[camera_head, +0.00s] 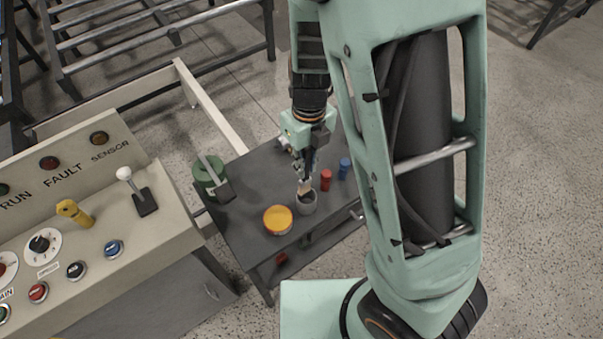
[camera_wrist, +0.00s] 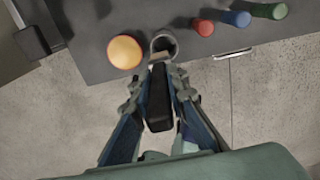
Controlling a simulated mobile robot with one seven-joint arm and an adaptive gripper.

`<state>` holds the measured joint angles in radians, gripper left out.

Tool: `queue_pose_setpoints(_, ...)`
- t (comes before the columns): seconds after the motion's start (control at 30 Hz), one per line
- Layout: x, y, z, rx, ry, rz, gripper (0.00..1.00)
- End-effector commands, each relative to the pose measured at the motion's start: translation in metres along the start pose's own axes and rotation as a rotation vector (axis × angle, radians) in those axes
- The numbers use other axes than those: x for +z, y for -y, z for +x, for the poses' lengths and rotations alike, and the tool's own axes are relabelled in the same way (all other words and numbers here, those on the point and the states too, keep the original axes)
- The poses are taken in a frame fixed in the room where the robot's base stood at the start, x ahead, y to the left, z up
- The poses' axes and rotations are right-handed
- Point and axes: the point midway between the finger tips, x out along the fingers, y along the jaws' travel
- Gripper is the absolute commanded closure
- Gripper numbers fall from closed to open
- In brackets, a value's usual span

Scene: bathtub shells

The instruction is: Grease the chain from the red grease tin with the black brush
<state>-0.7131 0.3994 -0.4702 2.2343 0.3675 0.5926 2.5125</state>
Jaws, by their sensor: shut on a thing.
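My gripper (camera_head: 303,170) is shut on a black brush (camera_wrist: 158,100). The brush has a pale tan end (camera_head: 305,187), which is at the mouth of a grey cup (camera_head: 308,204). The wrist view shows the cup (camera_wrist: 165,42) just beyond the fingers; I cannot tell how far the brush end is inside it. A small red cylinder (camera_head: 326,180), possibly the red tin, stands to the right of the cup. It also shows in the wrist view (camera_wrist: 203,27). I cannot make out a chain.
A green cylinder (camera_wrist: 270,10) stands beyond the blue one. A control console (camera_head: 120,200) with a lever stands at left.

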Motion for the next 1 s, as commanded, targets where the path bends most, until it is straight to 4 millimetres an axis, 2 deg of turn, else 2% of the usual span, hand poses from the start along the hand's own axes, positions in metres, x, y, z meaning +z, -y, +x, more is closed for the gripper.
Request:
queue_pose_setpoints(0.23, -0.002, -0.022, 0.008, 0.144, -0.014, 0.008, 1.0)
queue_pose_setpoints(0.5, 0.003, -0.046, 0.006, 0.286, -0.002, 0.003, 1.0)
queue_pose_setpoints(0.77, 0.005, -0.053, 0.007, 0.323, 0.005, -0.002, 1.0)
queue_pose_setpoints(1.0, 0.006, -0.052, 0.026, 0.322, 0.005, -0.002, 1.0)
